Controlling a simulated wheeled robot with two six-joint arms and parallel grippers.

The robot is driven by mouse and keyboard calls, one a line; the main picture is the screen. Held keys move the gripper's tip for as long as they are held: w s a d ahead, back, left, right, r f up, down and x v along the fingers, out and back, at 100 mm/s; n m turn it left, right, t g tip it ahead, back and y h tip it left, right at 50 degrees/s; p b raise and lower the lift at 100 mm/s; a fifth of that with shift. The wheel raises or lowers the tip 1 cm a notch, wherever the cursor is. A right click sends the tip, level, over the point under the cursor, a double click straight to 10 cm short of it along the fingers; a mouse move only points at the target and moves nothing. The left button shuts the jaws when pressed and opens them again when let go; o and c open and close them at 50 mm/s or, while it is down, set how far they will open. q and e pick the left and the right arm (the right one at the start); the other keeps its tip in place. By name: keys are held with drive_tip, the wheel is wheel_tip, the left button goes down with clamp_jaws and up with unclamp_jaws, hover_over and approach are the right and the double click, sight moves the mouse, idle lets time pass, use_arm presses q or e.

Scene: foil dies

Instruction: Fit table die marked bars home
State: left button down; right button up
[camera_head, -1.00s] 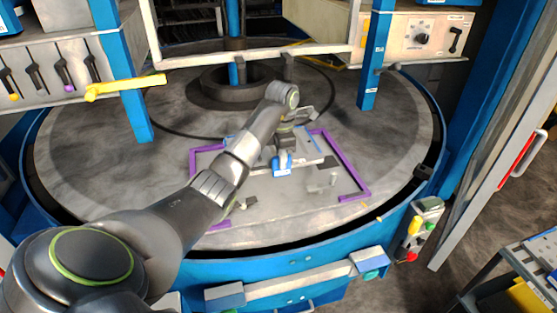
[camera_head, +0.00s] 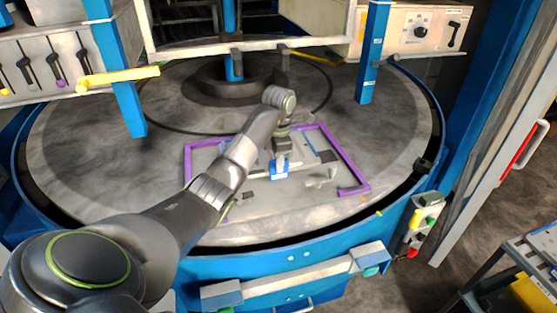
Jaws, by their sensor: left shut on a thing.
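My left gripper (camera_head: 281,158) reaches over the round table (camera_head: 90,165) and is shut on a flat grey die (camera_head: 302,160). A blue block (camera_head: 279,173) shows at the die's front, just below the gripper. The die is inside a purple corner-marked outline (camera_head: 344,160) on the table, nearer its middle than its edges. My wrist and forearm hide part of the die and the outline's left side. Whether the die touches the table, and any bars mark on it, I cannot tell. My right gripper is not in view.
A small grey piece (camera_head: 321,178) lies inside the outline at right. Blue posts (camera_head: 129,108) (camera_head: 373,55) rise at the table's sides. A yellow handle (camera_head: 118,78) juts in at left. A pale bar (camera_head: 292,288) runs along the front. The table's right side is clear.

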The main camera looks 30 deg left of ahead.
use_arm(q)
drive_tip(key=shift+f+b, duration=0.45)
drive_tip(key=shift+f, duration=0.35)
drive_tip(key=shift+b, duration=0.3)
idle(1.2)
